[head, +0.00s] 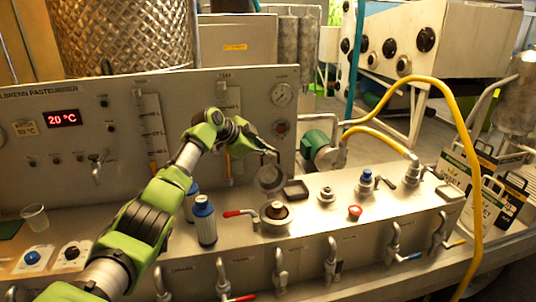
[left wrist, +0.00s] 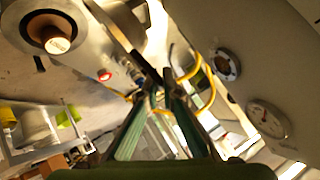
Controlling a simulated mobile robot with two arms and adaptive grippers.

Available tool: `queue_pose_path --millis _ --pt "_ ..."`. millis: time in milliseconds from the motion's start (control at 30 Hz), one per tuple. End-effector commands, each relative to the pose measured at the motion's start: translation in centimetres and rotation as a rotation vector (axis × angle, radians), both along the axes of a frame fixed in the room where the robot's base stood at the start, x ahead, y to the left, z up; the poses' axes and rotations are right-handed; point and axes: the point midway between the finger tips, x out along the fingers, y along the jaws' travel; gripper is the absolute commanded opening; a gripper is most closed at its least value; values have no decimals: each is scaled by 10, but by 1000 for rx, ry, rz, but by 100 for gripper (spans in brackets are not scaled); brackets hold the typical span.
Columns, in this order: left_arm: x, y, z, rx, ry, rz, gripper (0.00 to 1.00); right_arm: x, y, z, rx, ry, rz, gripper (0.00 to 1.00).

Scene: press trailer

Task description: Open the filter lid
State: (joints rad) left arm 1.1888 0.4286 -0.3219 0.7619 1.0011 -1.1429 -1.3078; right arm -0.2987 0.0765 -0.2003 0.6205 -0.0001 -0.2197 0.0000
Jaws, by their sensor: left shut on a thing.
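The round metal filter lid (head: 270,178) stands raised and tilted up behind the filter housing (head: 275,226) in the head view. The housing is open at the top, with a brown and white filter (head: 276,209) showing inside. The filter also shows at the upper left of the left wrist view (left wrist: 58,44). My left gripper (head: 264,153) is at the upper edge of the lid, shut on it. Its fingers (left wrist: 155,82) come close together in the left wrist view; the exact contact is hard to see. My right gripper is not in view.
A red-handled valve (head: 238,213) lies left of the housing, and blue-capped cylinders (head: 204,220) stand further left. A dark square tray (head: 296,190) and a red button (head: 355,212) are to the right. The panel with gauges (head: 282,94) rises behind. A yellow hose (head: 447,92) arches at right.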

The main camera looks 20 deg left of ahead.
Motion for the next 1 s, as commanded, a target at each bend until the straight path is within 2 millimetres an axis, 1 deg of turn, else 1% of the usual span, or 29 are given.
queue_pose_path --millis 633,667,700,733,1000 --pt "0 -2 -3 2 0 -7 0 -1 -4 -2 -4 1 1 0" --pt "0 -2 -3 2 0 -7 8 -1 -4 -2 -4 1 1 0" --pt "-1 -2 -3 2 0 -7 18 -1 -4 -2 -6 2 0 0" --pt "0 -2 -3 2 0 -7 23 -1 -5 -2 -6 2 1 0" --pt "0 -1 -3 1 1 -4 23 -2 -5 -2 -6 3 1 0"
